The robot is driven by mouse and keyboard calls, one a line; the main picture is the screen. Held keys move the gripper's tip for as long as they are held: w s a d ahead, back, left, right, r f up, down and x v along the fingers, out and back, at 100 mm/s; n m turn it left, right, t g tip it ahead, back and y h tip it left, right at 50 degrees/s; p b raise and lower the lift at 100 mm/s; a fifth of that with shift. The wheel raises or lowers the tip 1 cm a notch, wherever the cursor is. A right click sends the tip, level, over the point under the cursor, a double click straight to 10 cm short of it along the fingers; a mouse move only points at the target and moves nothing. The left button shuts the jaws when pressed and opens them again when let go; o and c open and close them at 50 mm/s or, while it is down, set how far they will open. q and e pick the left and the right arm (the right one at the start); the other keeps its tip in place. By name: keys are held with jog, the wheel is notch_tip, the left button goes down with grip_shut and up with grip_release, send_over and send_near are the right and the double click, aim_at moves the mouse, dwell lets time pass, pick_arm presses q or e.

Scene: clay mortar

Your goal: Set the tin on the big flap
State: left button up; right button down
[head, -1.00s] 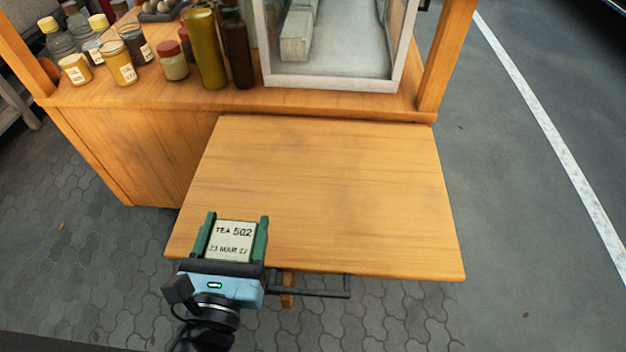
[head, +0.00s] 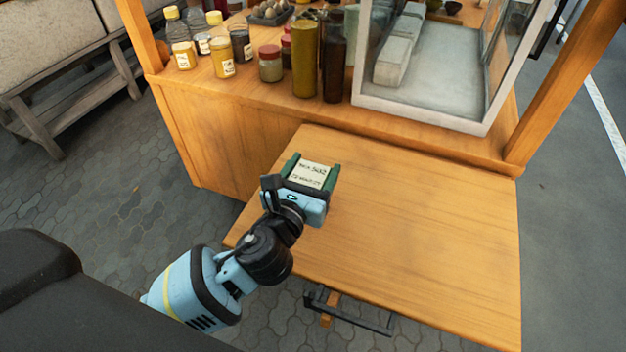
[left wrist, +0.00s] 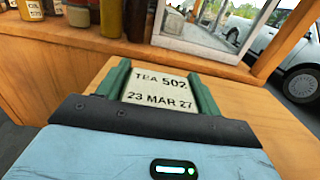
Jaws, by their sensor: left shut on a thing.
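The tin is a pale box lettered "TEA 502" and "23 MAR 27", and its lettered face (head: 309,174) shows in the head view. My left gripper (head: 312,172) is shut on it, with a green finger on each side. The tin also shows between the fingers in the left wrist view (left wrist: 160,93). The big flap (head: 420,240) is a flat wooden board joined to the front of the cart. The gripper and tin are over its left part; I cannot tell how far above it they are. My right gripper is out of view.
The flap's top is otherwise bare. Behind it the cart counter holds jars (head: 222,58), tall bottles (head: 305,58) and a glass case (head: 425,125). A bench (head: 60,100) stands at the left. A dark bracket (head: 350,312) sits under the flap's front edge.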

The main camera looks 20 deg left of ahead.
aim_at(313, 182)
pick_arm(q)
jog(key=shift+w+f+b, duration=0.15)
jog(key=shift+f+b, duration=0.55)
jog(key=shift+f, duration=1.2)
jog(key=o, duration=1.1)
jog(key=shift+r, duration=0.15)
jog(key=s, duration=1.2)
jog(key=shift+a, duration=0.2)
